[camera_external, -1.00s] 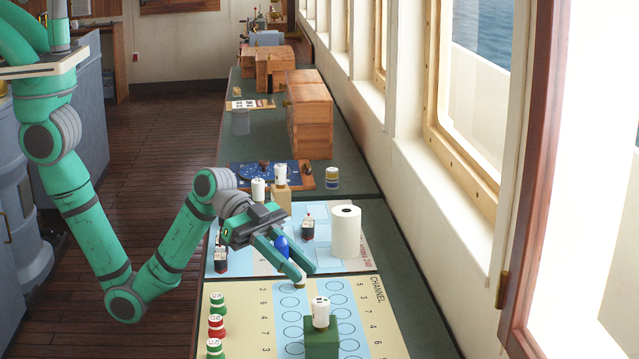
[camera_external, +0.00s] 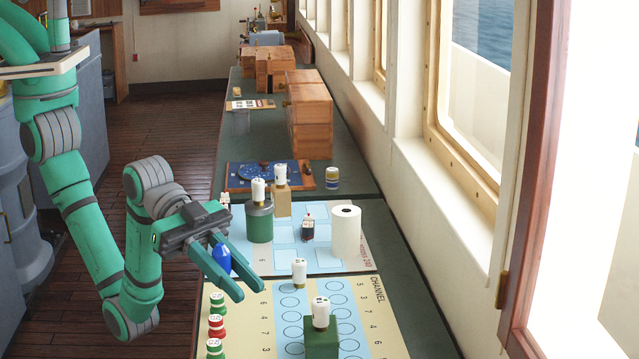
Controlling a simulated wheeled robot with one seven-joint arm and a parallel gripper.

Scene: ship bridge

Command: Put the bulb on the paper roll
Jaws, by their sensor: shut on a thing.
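The blue bulb (camera_external: 221,257) is held between the fingers of my gripper (camera_external: 250,292), partly covered by them. My gripper is shut on it, above the left edge of the chart-covered counter. The paper roll (camera_external: 346,234) is a white upright cylinder with a dark hole in its top. It stands on the right side of the pale blue chart, to the right of and apart from my gripper. Nothing rests on its top.
A green cylinder (camera_external: 259,225) with a white piece on top stands behind my gripper. A small boat (camera_external: 308,229) is left of the roll. A white piece (camera_external: 299,272) and a green block (camera_external: 321,339) are nearer. Red and green buoys (camera_external: 216,326) line the left edge.

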